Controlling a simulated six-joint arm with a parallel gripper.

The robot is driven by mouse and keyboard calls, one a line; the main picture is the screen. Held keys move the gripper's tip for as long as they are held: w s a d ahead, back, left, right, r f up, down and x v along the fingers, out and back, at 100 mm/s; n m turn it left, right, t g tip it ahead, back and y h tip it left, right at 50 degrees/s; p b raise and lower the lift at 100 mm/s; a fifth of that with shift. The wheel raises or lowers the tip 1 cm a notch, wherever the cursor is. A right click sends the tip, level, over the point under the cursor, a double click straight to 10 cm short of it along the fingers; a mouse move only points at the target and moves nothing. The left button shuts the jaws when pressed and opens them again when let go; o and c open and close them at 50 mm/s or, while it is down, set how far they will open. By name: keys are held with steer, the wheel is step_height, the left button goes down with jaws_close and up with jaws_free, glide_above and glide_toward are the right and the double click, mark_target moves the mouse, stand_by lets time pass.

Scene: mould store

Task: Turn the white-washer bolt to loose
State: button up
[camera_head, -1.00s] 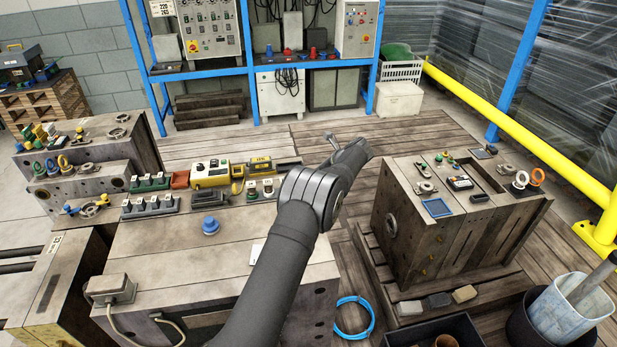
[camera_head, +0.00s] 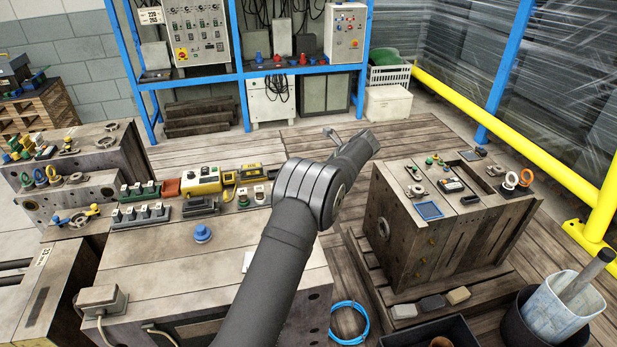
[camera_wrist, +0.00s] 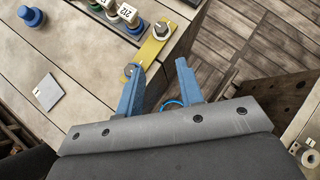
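In the wrist view, a dark grey bolt head with a pale, whitish ring under it (camera_wrist: 162,30) stands at the upper end of a yellow strip (camera_wrist: 152,48) on the bench edge. The strip's lower end lies by my left fingertip, which partly hides it. My gripper (camera_wrist: 157,68) has blue fingers spread wide with nothing between them. The bolt is beyond the fingertips and not touched. In the head view, my arm hides the strip and this bolt, and my fingers do not show clearly.
A blue knob (camera_head: 203,233) and a white card (camera_wrist: 47,92) are on the bench top. Switch blocks (camera_wrist: 118,14) stand close beside the bolt. A second wooden block (camera_head: 450,235) with rings and fittings stands right, across a floor gap. A blue hose coil (camera_head: 349,320) lies in the gap.

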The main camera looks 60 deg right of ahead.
steer(key=w+a+r+n+g+h, duration=0.25)
steer(key=w+n, duration=0.25)
steer(key=n, duration=0.7)
steer(key=w+a+r+n+g+h, duration=0.15)
steer(key=w+n+g, duration=0.25)
steer(key=n, duration=0.8)
steer(key=shift+y, duration=0.4)
steer(key=x, duration=1.1)
steer(key=a+x, duration=0.1)
steer(key=x, duration=0.5)
steer(key=shift+w+f, duration=0.15)
steer(key=shift+w, duration=0.1)
